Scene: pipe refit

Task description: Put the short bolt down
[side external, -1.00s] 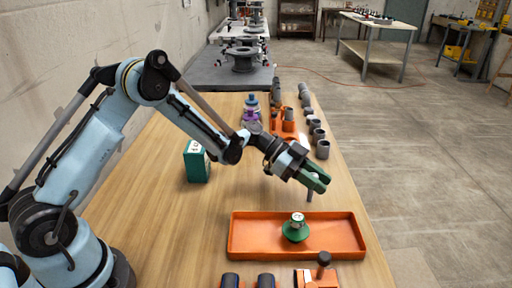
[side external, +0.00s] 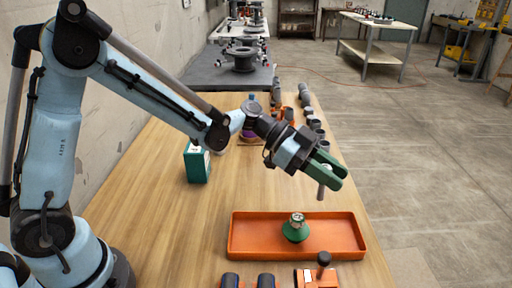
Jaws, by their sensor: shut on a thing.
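My gripper (side external: 330,172) is in the air above the table's right side, behind the orange tray. Its green fingers are shut on a small grey bolt (side external: 321,192), whose shank hangs down below the fingers. The bolt's upper part is mostly hidden between the fingers. It is clear of the table and of the tray.
An orange tray (side external: 337,251) holds a green cone-shaped part (side external: 296,231) with a white top. A green box (side external: 196,163) stands at the left. Grey pipe pieces (side external: 308,105) line the right edge. An orange block (side external: 316,279) is at the front. The middle table is clear.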

